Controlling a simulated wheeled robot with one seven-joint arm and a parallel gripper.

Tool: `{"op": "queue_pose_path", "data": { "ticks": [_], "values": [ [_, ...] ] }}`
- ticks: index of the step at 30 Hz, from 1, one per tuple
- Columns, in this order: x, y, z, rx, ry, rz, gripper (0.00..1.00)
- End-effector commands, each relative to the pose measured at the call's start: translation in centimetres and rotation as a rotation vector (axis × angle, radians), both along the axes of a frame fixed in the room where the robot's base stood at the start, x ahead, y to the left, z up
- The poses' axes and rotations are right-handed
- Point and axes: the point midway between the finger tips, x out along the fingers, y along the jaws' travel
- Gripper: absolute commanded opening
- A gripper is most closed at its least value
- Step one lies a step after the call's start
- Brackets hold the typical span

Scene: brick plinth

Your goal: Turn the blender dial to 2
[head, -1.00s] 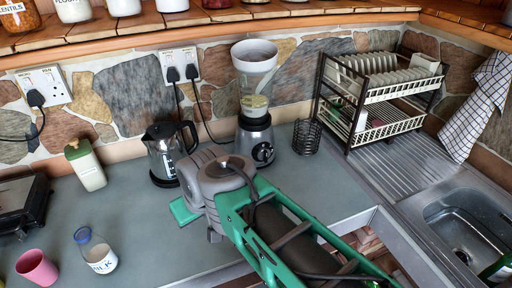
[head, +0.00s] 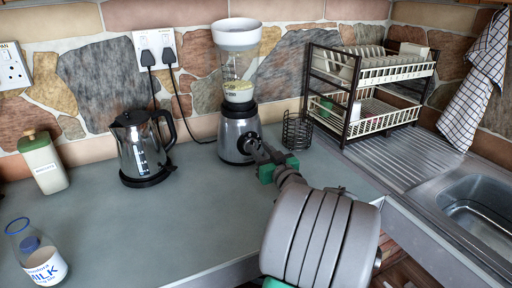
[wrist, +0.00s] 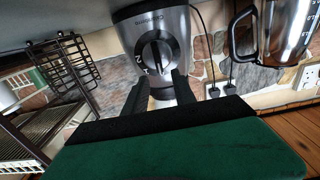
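The blender (head: 239,130) stands on the counter against the stone wall, with a silver base, a clear jug holding something pale yellow and a white top. Its round black dial (wrist: 155,54) faces me in the wrist view, with a raised grip bar and white marks beside it, one looking like a 2. My gripper (wrist: 160,75) is open, with its two dark fingers apart and their tips close to the dial's lower edge in that view. Contact cannot be made out. In the head view my gripper (head: 257,150) reaches the blender's front and partly covers the dial.
A kettle (head: 141,150) stands left of the blender. A black wire holder (head: 297,131) stands close on its right, before the dish rack (head: 372,95) and sink (head: 478,205). A milk bottle (head: 38,255) and a lidded container (head: 43,163) stand left. The middle counter is clear.

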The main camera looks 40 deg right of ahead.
Motion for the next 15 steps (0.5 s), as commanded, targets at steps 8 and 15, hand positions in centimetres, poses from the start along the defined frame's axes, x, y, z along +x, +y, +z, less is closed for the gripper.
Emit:
{"op": "queue_pose_path", "data": {
  "ticks": [8,15],
  "values": [
    [3.3,-0.9,0.0,0.001,0.002,0.002,0.32],
    [3.4,-0.9,-0.1,0.001,0.002,0.001,0.30]
  ]
}}
